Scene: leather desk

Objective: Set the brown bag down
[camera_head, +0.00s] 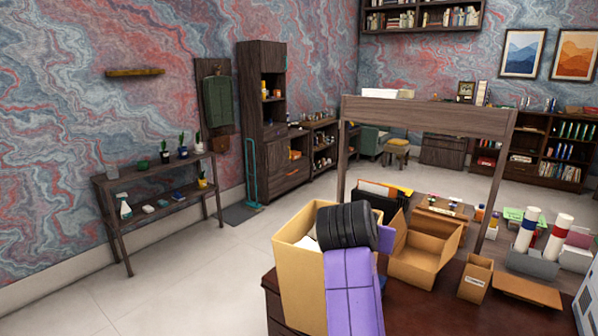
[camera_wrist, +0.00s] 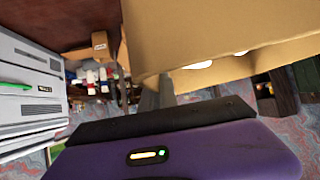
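The brown bag (camera_head: 301,285) is a tall tan paper bag, upright with its open top facing up and something pale inside. It stands out against the near left corner of the desk. I cannot tell whether its base touches the desk. In the wrist view the bag (camera_wrist: 225,35) fills the upper right, close to my gripper. My purple and black arm end covers the bag's right side in the head view. My gripper's black front edge (camera_wrist: 165,120) shows in the wrist view, but the fingertips are hidden, so its grip on the bag cannot be seen.
The dark desk (camera_head: 415,310) holds an open cardboard box (camera_head: 425,255), a small box (camera_head: 475,279), a flat cardboard piece (camera_head: 527,291) and a grey organizer with rolled tubes (camera_head: 530,262). A grey-white cabinet-like unit (camera_head: 588,300) stands at the right edge. Open floor lies left.

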